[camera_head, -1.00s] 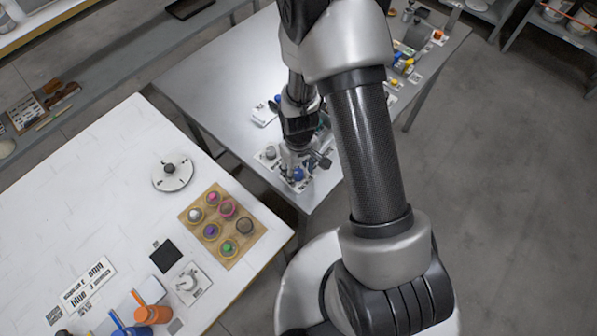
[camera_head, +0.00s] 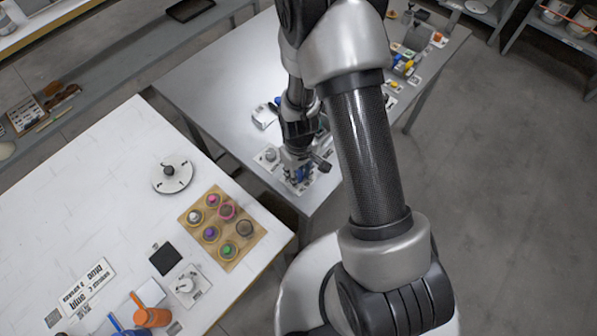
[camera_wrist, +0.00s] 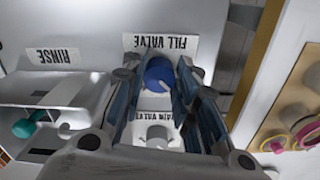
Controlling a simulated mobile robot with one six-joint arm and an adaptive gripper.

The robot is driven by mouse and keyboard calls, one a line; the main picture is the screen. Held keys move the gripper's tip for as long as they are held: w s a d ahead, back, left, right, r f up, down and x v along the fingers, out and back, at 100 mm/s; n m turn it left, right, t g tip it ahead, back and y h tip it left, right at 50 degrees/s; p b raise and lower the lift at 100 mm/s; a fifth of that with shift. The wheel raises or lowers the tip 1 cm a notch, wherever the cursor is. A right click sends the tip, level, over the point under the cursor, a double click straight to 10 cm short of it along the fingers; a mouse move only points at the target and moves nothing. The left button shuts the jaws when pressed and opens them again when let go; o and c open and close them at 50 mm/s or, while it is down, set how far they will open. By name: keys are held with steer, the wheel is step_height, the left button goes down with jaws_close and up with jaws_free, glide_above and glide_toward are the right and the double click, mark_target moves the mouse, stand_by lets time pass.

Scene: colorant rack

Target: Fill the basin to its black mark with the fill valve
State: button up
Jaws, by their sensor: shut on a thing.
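The fill valve's blue knob (camera_wrist: 159,73) sits in front of the FILL VALVE label (camera_wrist: 160,43) in the wrist view. My gripper (camera_wrist: 158,85) is shut on this knob, with one finger on each side. In the head view my gripper (camera_head: 300,172) points down at the near corner of the grey table, and the blue knob is mostly covered by the fingers. A second label, apparently DRAIN VALVE (camera_wrist: 155,116), with a pale grey knob (camera_wrist: 157,133), lies close below the fill valve. I cannot make out the basin's water level or its black mark.
A RINSE label (camera_wrist: 52,56) stands behind a pale tray-like part (camera_wrist: 55,92), with a teal knob (camera_wrist: 30,124) beside it. The white table (camera_head: 110,190) holds a wooden jar rack (camera_head: 236,262). Several coloured items line the grey table's far right edge.

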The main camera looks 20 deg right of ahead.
steer(key=shift+m, duration=2)
steer(key=shift+c, duration=0.3)
steer(key=o, duration=1.1)
steer(key=shift+c, duration=0.2)
step_height(320, 180, up, 12)
